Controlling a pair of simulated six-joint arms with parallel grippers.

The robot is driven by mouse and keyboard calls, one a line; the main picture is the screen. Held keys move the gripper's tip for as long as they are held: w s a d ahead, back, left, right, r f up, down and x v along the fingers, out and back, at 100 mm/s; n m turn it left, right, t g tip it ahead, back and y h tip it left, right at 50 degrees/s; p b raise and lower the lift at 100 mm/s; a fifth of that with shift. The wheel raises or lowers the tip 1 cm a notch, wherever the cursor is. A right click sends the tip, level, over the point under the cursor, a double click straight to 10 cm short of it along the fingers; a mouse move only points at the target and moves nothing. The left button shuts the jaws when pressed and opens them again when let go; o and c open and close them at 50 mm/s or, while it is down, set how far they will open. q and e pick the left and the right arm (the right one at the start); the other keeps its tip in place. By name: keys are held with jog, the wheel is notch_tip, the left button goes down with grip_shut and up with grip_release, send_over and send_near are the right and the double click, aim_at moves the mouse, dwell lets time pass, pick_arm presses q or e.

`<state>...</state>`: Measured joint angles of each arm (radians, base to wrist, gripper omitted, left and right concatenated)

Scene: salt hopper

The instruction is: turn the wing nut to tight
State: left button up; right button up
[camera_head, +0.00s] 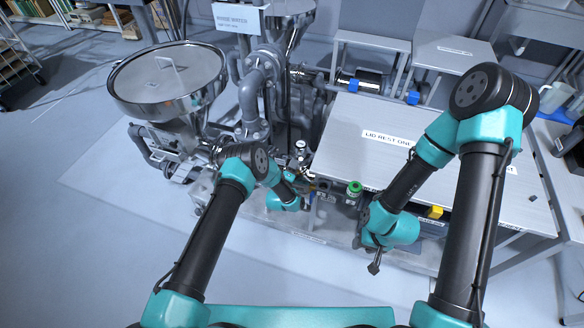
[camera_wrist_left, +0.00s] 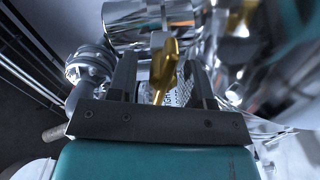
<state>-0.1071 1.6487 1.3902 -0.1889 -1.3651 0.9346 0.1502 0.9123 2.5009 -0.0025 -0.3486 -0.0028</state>
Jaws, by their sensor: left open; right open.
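The brass-yellow wing nut (camera_wrist_left: 163,68) shows in the left wrist view, between the two dark fingers of my left gripper (camera_wrist_left: 161,60). These fingers are open, one on each side of the nut; I cannot tell whether either touches it. A white label with dark lettering (camera_wrist_left: 181,88) lies behind the nut, partly hidden by it and a finger. In the head view my left wrist is beside the hopper's pipework, and its fingertips and the nut cannot be made out. My right gripper (camera_head: 375,266) is open and empty, pointing down in front of the bench, away from the nut.
The lidded steel hopper (camera_head: 168,78) stands at the left, with grey pipes (camera_head: 255,95) beside it. A steel cylinder (camera_wrist_left: 150,22) and a round flanged fitting (camera_wrist_left: 90,66) are close to my left gripper. The lid rest bench (camera_head: 350,110) is largely clear; a green-topped knob (camera_head: 354,187) is at its front.

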pick_arm(q)
jog(key=shift+w+d, duration=0.1)
jog(key=shift+w, duration=0.1)
grip_shut()
dwell(0.4)
jog(key=shift+m, duration=0.4)
jog(key=m, duration=0.3)
jog(key=shift+r, duration=0.15)
jog(key=shift+s+d+r+m, duration=0.1)
jog(key=shift+d+m, duration=0.05)
jog(key=shift+m, duration=1.45)
